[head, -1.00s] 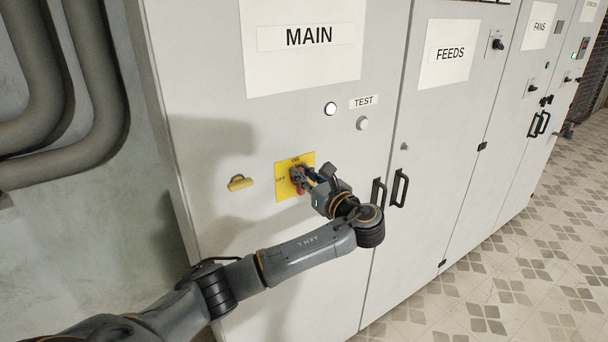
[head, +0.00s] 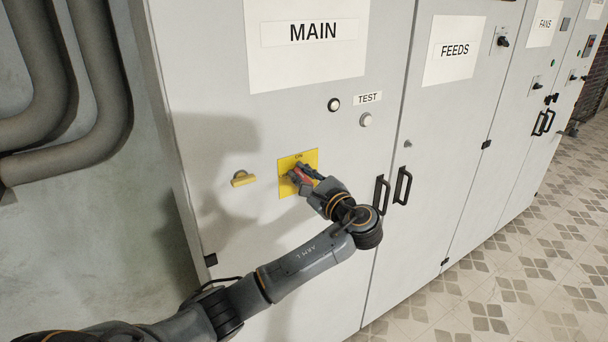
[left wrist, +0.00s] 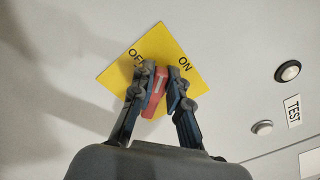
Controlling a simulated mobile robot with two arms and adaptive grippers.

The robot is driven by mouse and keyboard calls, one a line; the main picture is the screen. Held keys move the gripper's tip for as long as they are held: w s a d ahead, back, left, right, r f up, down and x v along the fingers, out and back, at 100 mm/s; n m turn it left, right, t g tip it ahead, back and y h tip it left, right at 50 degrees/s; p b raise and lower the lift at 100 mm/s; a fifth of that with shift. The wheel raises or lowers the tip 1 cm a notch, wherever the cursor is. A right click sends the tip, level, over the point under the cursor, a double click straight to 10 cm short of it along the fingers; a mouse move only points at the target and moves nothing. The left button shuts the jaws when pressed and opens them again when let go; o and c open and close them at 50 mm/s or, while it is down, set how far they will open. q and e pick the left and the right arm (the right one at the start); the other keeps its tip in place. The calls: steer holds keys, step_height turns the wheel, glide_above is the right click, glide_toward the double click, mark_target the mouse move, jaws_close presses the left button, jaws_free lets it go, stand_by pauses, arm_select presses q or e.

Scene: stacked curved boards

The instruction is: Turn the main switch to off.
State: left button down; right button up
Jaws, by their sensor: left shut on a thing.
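The main switch has a yellow plate (head: 311,157) marked ON at its top and OFF at its left, on the MAIN cabinet door. Its red handle (head: 304,177) sits slanted in the head view. My left gripper (head: 299,178) is shut on this handle, with a finger on either side of it. In the left wrist view the handle (left wrist: 156,92) stands between the fingertips (left wrist: 160,82), below the OFF and ON words on the plate (left wrist: 160,42). I cannot tell exactly where the handle points. My right gripper is not in view.
A round lamp (head: 333,104) with a dark ring, a TEST button (head: 366,119) and a yellow catch (head: 242,178) are close to the switch. Black door handles (head: 402,185) stick out to the right. Pipes (head: 100,100) run at the left. The tiled floor (head: 500,290) is clear.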

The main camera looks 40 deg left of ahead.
arm_select(q)
steer(key=shift+s+a+f+n+b, duration=0.15)
steer(key=shift+f+n+b, duration=0.25)
steer(key=shift+n+b, duration=1.2)
steer(key=shift+s+f+n+b, duration=0.35)
steer(key=shift+n+b, duration=0.8)
steer(key=shift+n, duration=1)
steer(key=shift+s+a+f+n+b, duration=0.1)
steer(key=shift+f+n+b, duration=0.4)
steer(key=shift+n+b, duration=1.1)
steer(key=shift+n, duration=0.25)
steer(key=c, duration=1.3)
jaws_free()
steer(key=v, duration=1.2)
steer(key=shift+f, duration=0.1)
